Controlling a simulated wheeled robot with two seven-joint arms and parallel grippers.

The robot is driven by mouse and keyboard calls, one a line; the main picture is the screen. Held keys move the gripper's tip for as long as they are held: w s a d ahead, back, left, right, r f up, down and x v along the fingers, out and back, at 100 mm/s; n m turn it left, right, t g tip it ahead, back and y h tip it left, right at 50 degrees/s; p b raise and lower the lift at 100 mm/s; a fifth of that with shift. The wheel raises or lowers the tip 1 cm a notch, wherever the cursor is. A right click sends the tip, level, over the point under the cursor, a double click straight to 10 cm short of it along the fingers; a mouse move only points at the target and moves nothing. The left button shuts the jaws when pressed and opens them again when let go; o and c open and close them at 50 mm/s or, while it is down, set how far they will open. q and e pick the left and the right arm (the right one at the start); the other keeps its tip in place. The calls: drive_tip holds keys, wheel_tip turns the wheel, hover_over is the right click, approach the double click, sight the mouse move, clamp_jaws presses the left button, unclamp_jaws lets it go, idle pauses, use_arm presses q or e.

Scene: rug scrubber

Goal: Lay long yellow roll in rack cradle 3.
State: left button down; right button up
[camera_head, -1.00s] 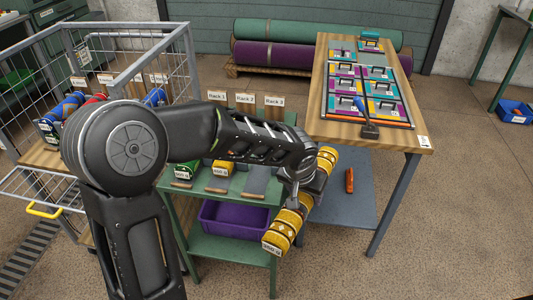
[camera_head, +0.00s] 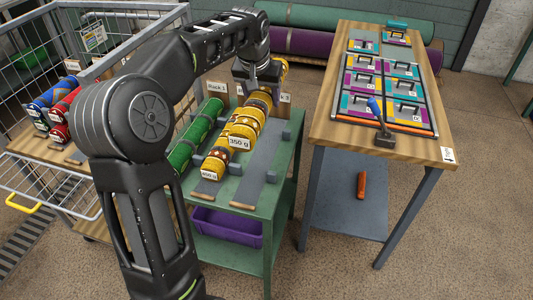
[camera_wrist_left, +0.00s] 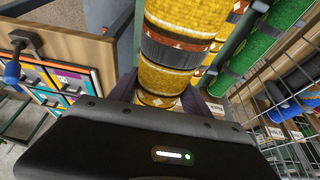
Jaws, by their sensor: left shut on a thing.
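The long yellow roll (camera_head: 246,124) is banded, with a 350 g tag on its near end. My left gripper (camera_head: 262,90) is shut on it and holds it over the rack stand (camera_head: 258,205), tilted along the cradles; it also fills the middle of the left wrist view (camera_wrist_left: 172,80). Cradle 3 (camera_head: 264,160), the right grey channel, is bare in its visible near part. Another yellow roll (camera_head: 215,165) lies in the middle cradle, partly hidden by the held roll. A green roll (camera_head: 196,136) lies in the left cradle. The right gripper is out of view.
A wire-sided cart (camera_head: 60,170) with blue and red rolls stands left. A wooden-topped table (camera_head: 335,125) with sample boards and a scrubber (camera_head: 382,130) stands right. A purple bin (camera_head: 227,225) sits on the stand's lower shelf.

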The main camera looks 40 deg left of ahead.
use_arm(q)
drive_tip(key=b, duration=0.1)
hover_over(265, 152)
drive_tip(key=s, duration=0.2)
drive_tip(key=f, duration=1.2)
drive_tip(key=shift+w+d, duration=0.25)
wheel_tip(265, 152, down, 6)
drive_tip(key=shift+b, duration=0.35)
drive_tip(key=shift+f, duration=0.2)
drive_tip(key=shift+c, duration=2.4)
unclamp_jaws()
drive_tip(key=shift+r, duration=0.15)
